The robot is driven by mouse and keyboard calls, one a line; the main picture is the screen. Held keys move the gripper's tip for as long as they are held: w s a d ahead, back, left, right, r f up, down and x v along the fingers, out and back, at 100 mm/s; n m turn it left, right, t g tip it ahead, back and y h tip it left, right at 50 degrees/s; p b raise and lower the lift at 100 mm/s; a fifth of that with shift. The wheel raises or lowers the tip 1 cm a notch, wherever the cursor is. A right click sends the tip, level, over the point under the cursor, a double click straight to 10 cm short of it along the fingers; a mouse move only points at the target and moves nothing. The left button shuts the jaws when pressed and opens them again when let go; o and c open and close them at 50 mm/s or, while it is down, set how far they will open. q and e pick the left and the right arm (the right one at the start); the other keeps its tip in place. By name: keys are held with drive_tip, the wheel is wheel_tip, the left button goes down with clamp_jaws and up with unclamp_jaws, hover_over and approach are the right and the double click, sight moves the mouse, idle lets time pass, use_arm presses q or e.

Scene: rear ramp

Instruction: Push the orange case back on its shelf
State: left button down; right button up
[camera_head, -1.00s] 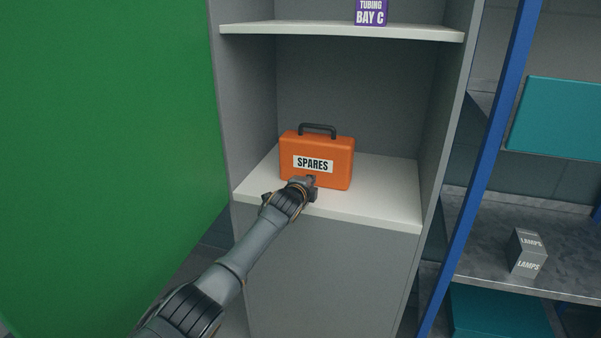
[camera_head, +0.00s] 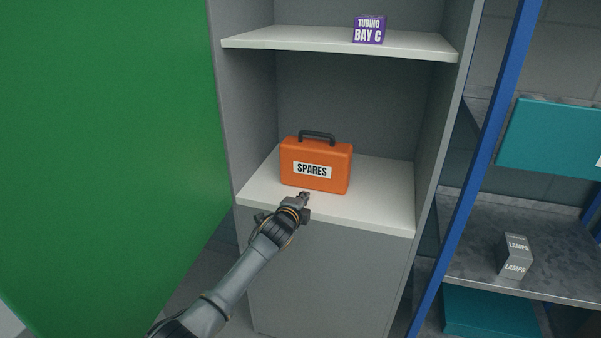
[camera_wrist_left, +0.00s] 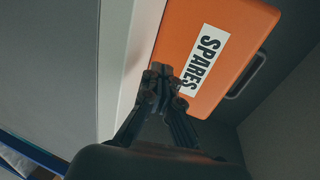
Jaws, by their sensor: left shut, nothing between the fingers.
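The orange case (camera_head: 316,165) stands upright on the white lower shelf (camera_head: 382,194) of the grey cabinet. It has a dark handle on top and a white SPARES label facing me. Bare shelf shows in front of it and to its right. My left gripper (camera_head: 305,197) is shut and empty at the shelf's front edge, just in front of the case's lower face. In the left wrist view the shut fingertips (camera_wrist_left: 163,78) overlap the edge of the orange case (camera_wrist_left: 215,50); I cannot tell whether they touch it. My right gripper is not in view.
An upper shelf (camera_head: 300,40) holds a purple TUBING BAY C box (camera_head: 369,29). A green panel (camera_head: 110,140) stands at the left. At the right are a blue post (camera_head: 487,150), a grey LAMPS box (camera_head: 515,256) and teal bins (camera_head: 556,140).

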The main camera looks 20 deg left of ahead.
use_arm(q)
drive_tip(key=p+v, duration=0.2)
drive_tip(key=f+p+v, duration=0.1)
drive_tip(key=p+v, duration=0.1)
drive_tip(key=v, duration=0.1)
drive_tip(key=shift+s+f, duration=0.1)
drive_tip(key=shift+s, duration=0.35)
drive_tip(key=s+a+f+n+g, duration=0.1)
drive_tip(key=s+f+n+g, duration=0.15)
drive_tip(key=s+f, duration=0.75)
drive_tip(key=s+a+f+n+g, duration=0.1)
drive_tip(key=s+f+n+g, duration=0.15)
drive_tip(key=s+f, duration=0.75)
drive_tip(key=s+a+f+n+g, duration=0.1)
drive_tip(key=s+f+n+g, duration=0.3)
drive_tip(key=f, duration=1.1)
drive_tip(key=s+f+n+g, duration=0.1)
drive_tip(key=s+f, duration=0.4)
drive_tip(key=s, duration=0.9)
drive_tip(key=s+f+n+g, duration=0.2)
drive_tip(key=s+f, duration=0.3)
drive_tip(key=s, duration=0.8)
drive_tip(key=s+f+n+g, duration=0.2)
drive_tip(key=s+f+n, duration=0.2)
drive_tip(key=s, duration=1)
drive_tip(key=shift+s+a+f+y, duration=0.35)
drive_tip(key=shift+a+f+y, duration=0.05)
drive_tip(key=shift+a+f, duration=0.1)
